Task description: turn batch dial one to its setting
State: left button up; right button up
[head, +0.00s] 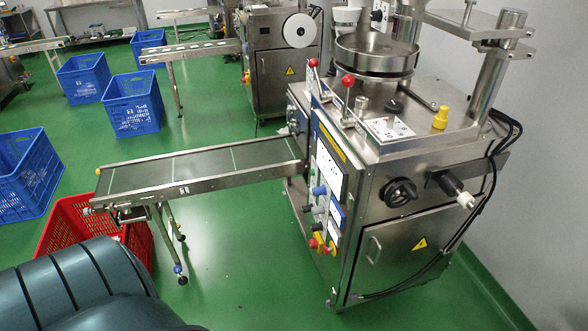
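The packing machine (400,160) stands at the right, its steel cabinet facing me. On its top a small white plate with numbers (390,129) lies near the front edge. A steel knob (361,104) stands beside the plate, and a black knob (393,106) sits behind it. A larger black rotary knob (400,192) is on the cabinet side. Several small coloured knobs and buttons line the narrow control panel (327,190). I cannot tell which of these is batch dial one, nor read its setting. Neither of my grippers is in view.
Two red-balled levers (348,80) and a yellow knob (440,118) rise from the machine top. A conveyor (200,170) extends left from the machine, above a red crate (138,243). Blue crates (132,100) stand farther left. Green floor is clear before the conveyor.

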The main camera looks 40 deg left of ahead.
aim_at(306, 208)
jog(key=u, duration=1.1)
